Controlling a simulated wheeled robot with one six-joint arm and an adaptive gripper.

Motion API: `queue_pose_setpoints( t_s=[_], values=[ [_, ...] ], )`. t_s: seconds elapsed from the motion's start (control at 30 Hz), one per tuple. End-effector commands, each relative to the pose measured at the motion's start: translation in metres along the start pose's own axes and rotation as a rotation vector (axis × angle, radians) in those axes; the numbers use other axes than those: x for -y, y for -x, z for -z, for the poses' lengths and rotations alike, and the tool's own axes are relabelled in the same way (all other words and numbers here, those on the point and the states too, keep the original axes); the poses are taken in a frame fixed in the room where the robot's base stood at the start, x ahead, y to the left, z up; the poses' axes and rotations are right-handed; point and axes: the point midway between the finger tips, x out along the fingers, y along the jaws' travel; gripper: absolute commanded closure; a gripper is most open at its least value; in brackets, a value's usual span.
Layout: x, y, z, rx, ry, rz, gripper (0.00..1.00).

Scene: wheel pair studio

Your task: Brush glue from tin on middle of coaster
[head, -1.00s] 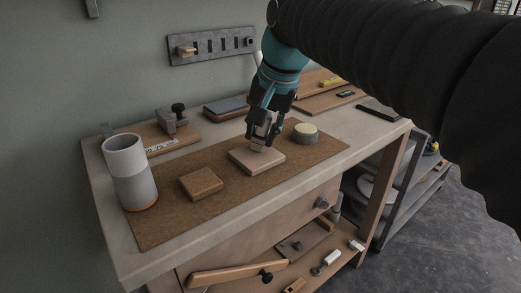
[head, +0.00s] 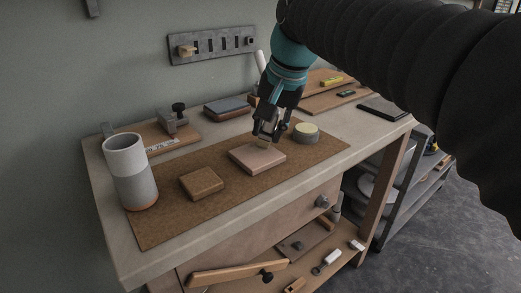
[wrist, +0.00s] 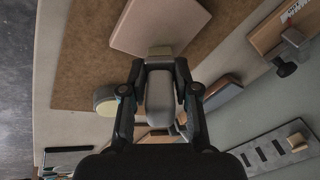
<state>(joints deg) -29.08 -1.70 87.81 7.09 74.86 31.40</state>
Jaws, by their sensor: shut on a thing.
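My gripper (head: 267,136) is shut on a brush, whose grey handle (wrist: 161,95) lies between the fingers in the wrist view. The brush's pale tip (wrist: 160,51) points at the near edge of a pale pinkish square slab (head: 257,158), which looks like the coaster. The slab also shows in the wrist view (wrist: 158,24). I cannot tell whether the tip touches it. The round tin (head: 306,134) with a cream top stands just right of the slab, and at left in the wrist view (wrist: 105,98).
A brown cork mat (head: 160,225) lies under the slab. A smaller brown square block (head: 201,184) sits left of the slab. A tall grey-white cylinder (head: 131,170) stands at the left. A clamp (head: 172,122) and boards (head: 305,100) are at the back.

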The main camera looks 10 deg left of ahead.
Motion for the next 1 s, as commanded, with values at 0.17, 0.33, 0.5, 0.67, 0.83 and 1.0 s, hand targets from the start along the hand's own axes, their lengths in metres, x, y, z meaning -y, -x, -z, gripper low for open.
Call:
queue_pose_setpoints(
  t_s=[0.17,0.33,0.5,0.67,0.83,1.0],
  values=[
    [0.001,0.001,-0.001,0.0,0.001,0.001,1.0],
    [0.007,0.0,-0.009,0.0,0.002,0.002,1.0],
    [0.017,0.0,-0.023,0.0,0.003,0.002,1.0],
    [0.024,-0.001,-0.033,0.0,0.002,0.001,1.0],
    [0.027,-0.002,-0.037,0.0,0.0,0.001,1.0],
    [0.027,-0.002,-0.037,0.001,0.0,0.001,1.0]
  ],
)
